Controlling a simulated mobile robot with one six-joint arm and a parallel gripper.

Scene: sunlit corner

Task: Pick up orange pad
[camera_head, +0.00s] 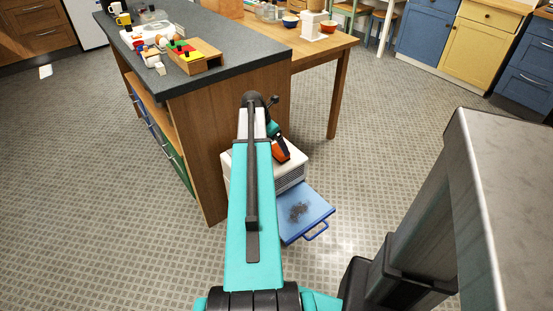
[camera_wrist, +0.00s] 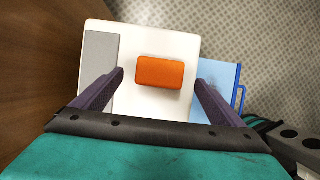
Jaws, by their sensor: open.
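The orange pad (camera_wrist: 160,72) is a small block with rounded corners, on the white top of a low box (camera_wrist: 150,40). In the wrist view my gripper (camera_wrist: 159,78) is open, with one dark finger on each side of the pad and a gap to both. Nothing is between the fingers in their grip. How high the fingertips are above the box cannot be told. In the head view my arm hides much of the white box (camera_head: 290,175); an orange patch shows beside the arm.
A blue panel with a handle (camera_head: 305,212) and a dark smudge juts from the white box's front. A wooden island (camera_head: 262,130) with a grey top stands close on the left, holding toys and mugs. A wooden table (camera_head: 335,48) is behind. The tiled floor around is open.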

